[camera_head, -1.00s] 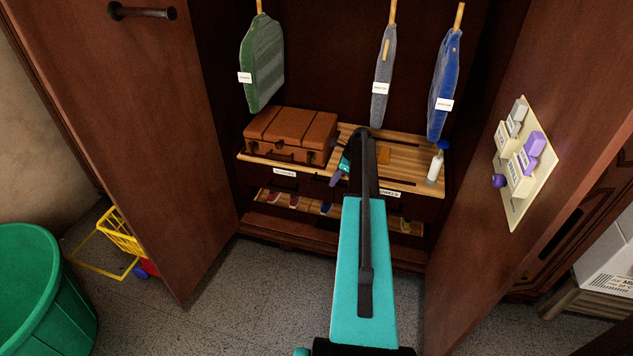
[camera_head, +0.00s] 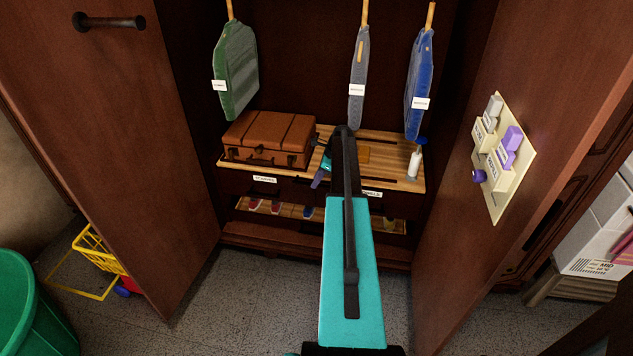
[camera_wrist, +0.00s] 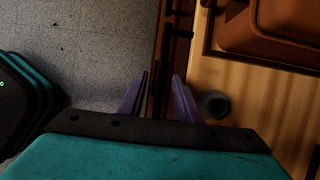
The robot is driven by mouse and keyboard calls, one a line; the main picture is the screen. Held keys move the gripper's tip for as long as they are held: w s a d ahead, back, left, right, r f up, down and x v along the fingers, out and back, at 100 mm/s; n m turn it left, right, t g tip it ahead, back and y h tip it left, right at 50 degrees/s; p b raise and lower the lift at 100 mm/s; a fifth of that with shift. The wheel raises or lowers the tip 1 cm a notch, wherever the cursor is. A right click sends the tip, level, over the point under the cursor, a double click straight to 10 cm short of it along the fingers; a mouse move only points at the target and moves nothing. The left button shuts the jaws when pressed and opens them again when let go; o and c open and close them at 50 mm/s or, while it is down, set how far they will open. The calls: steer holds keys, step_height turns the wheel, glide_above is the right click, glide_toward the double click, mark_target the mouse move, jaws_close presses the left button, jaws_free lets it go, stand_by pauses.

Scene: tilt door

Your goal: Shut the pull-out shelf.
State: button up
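The wooden shelf (camera_head: 395,172) sits low inside the open wardrobe, above dark, labelled drawer fronts. It bears a brown suitcase (camera_head: 268,139) and a white bottle (camera_head: 414,162). A lower wooden shelf (camera_head: 290,208) with shoes shows below. I cannot tell how far either shelf stands out. My gripper (camera_wrist: 156,97) shows two purple fingers apart in the wrist view, with a dark front edge below and between them and light wood to the right. I cannot tell whether they touch it. In the head view my arm hides part of the shelves.
The left door (camera_head: 110,150) and right door (camera_head: 500,190) stand open on both sides. Garments hang above the shelf, including a blue one (camera_head: 419,85). A green bin (camera_head: 30,310) and yellow cart (camera_head: 95,255) stand left. Bare floor (camera_head: 240,300) lies in front.

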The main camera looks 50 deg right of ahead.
steer(key=b+v, duration=0.1)
steer(key=v, duration=1.1)
steer(key=shift+r+b, duration=0.35)
steer(key=shift+b, duration=0.05)
